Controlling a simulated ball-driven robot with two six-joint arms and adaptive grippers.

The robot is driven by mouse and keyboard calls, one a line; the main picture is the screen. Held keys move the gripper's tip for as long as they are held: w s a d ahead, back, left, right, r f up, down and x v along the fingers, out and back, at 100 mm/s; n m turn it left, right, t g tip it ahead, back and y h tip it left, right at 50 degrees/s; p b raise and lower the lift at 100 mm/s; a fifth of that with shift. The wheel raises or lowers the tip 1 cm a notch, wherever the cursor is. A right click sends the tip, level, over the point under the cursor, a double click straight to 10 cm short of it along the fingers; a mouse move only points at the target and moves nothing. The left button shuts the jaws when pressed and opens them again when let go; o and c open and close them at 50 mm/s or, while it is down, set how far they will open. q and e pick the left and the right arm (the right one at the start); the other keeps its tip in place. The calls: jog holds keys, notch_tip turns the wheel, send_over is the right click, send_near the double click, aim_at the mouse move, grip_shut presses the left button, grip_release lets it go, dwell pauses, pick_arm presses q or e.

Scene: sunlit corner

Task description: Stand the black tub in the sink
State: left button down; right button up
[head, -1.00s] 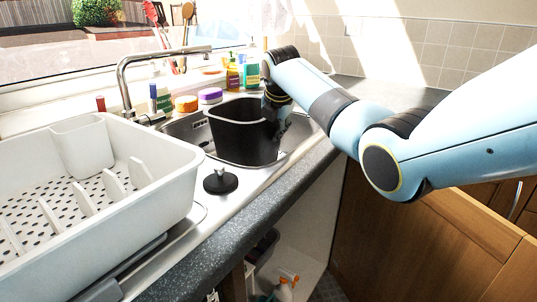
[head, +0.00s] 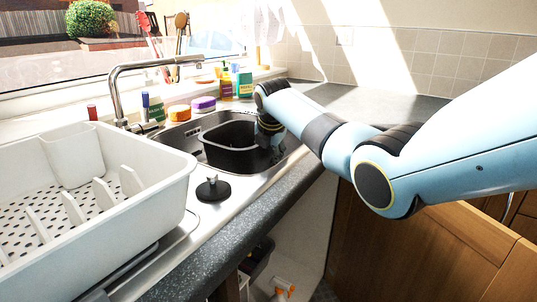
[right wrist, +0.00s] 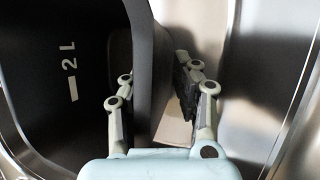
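The black tub (head: 222,137) stands upright, down inside the steel sink (head: 180,134), with its rim near the sink's edge. In the right wrist view the tub's inner wall (right wrist: 60,45) carries a "2 L" mark. My right gripper (head: 269,130) is at the tub's right side. In the right wrist view its fingers (right wrist: 155,92) straddle the tub's wall, one inside and one outside. A gap shows between the wall and the outer finger, so it looks open. The tub's underside is hidden. My left gripper is not in view.
A white dish rack (head: 160,195) fills the left of the drainer. A black stopper (head: 213,188) stands in front of the sink. The tap (head: 117,90), an orange tub (head: 179,113), a purple one (head: 203,103) and bottles (head: 243,85) line the back. The worktop at right is clear.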

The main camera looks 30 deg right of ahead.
jog(key=p+v, duration=0.2)
jog(key=v, duration=1)
jog(key=shift+r+p, duration=0.2)
jog(key=shift+p, duration=0.15)
